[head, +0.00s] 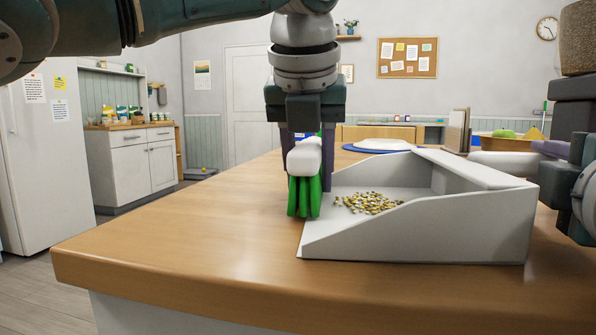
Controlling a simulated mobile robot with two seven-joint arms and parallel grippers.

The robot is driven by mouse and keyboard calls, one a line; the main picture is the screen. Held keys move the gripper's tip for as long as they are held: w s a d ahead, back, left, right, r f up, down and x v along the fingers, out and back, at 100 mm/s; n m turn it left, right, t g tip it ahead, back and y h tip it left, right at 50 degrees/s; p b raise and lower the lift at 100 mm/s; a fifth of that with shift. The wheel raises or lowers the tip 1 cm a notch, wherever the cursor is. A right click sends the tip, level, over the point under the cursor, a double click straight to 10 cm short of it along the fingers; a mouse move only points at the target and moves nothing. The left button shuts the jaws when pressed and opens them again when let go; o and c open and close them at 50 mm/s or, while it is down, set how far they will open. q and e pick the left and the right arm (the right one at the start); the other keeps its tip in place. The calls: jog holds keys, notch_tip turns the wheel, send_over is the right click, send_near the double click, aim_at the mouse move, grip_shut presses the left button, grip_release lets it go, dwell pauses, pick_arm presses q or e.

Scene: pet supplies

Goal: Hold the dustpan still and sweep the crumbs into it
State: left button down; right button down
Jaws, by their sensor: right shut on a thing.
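The white dustpan (470,222) lies on the wooden counter with its open mouth toward the left. A heap of yellow and brown crumbs (366,203) lies on its floor, near the mouth. The brush (304,196), with a white body and green bristles, stands upright at the mouth, just left of the crumbs. My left gripper (306,160) points down and is shut on the brush; its purple fingers show on both sides. My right gripper (548,150), at the right edge, is shut on the dustpan's pale handle (500,163). Part of this gripper is cut off by the frame.
The wooden counter (170,240) is clear to the left and in front of the dustpan. Behind the dustpan lie a white plate-like item on a blue base (380,146) and some upright boards (457,130).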

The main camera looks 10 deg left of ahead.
aim_at(314, 141)
pick_arm(q)
jog(key=shift+w+d+r, duration=0.1)
jog(key=shift+w+d, duration=0.1)
jog(key=shift+d, duration=1.7)
pick_arm(e)
jog(key=shift+f, duration=0.4)
pick_arm(q)
jog(key=shift+s+a+r, duration=0.1)
jog(key=shift+a+r, duration=0.4)
jog(key=shift+r, duration=0.35)
jog(key=shift+a+r, duration=0.55)
jog(key=shift+r, duration=0.3)
jog(key=shift+s+a+r, duration=0.1)
jog(key=shift+a+r, duration=0.4)
jog(key=shift+r, duration=0.35)
jog(key=shift+a, duration=0.1)
jog(key=s+a+r, duration=0.1)
jog(key=a+r, duration=0.2)
jog(key=a, duration=0.8)
jog(key=shift+a, duration=0.35)
